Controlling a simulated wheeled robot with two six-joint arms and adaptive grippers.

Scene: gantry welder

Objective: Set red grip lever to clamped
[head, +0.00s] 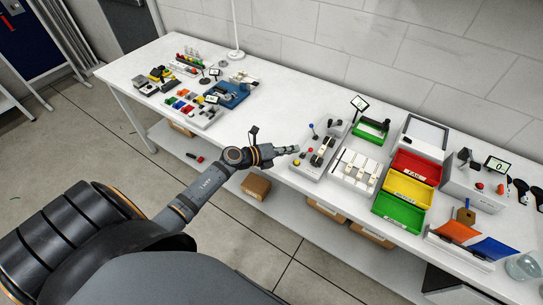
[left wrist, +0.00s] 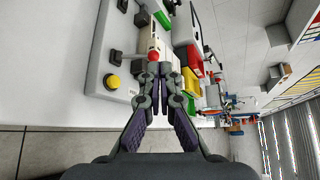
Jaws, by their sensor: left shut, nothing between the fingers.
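A grey control panel (head: 312,172) with small knobs and levers stands on the white table, just beyond my left gripper (head: 294,149). My left gripper is shut and empty, its fingertips at the near edge of the panel. In the left wrist view, a red ball knob (left wrist: 153,56) shows just beyond the shut fingertips (left wrist: 158,70). I cannot tell whether they touch it. A yellow button (left wrist: 112,82) sits on the panel left of the fingers. My right gripper is not in view.
A blue-topped lever (head: 311,126) rises from the panel's far side. Red (head: 417,167), yellow (head: 408,189) and green (head: 398,212) bins stand to the right. The table between the panel and the blue device (head: 228,93) is clear.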

